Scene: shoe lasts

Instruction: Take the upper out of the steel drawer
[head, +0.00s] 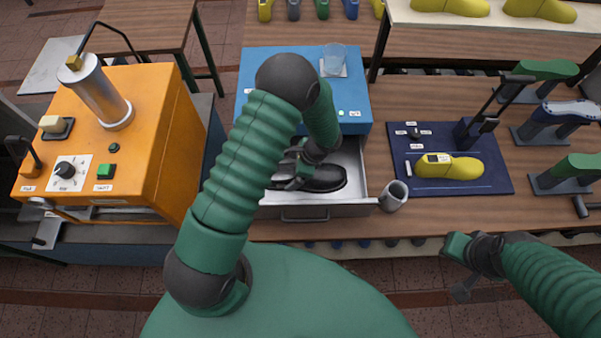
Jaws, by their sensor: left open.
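The steel drawer (318,211) is pulled out from the front of a blue cabinet (262,65). A dark shoe upper (325,180) lies inside it. My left gripper (291,181) is open and reaches down into the drawer, at the left part of the upper. My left arm covers part of the drawer and the cabinet, and I cannot tell whether the fingers touch the upper. My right gripper (463,270) hangs low at the right, in front of the bench edge and away from the drawer. Its fingers are small and dark, so their opening is unclear.
A metal cup (393,196) stands just right of the drawer. A glass (333,59) stands on the blue cabinet. A dark blue mat (440,187) holds a yellow last (450,168). An orange machine (150,150) is at left. Green-topped stands (567,172) are at right.

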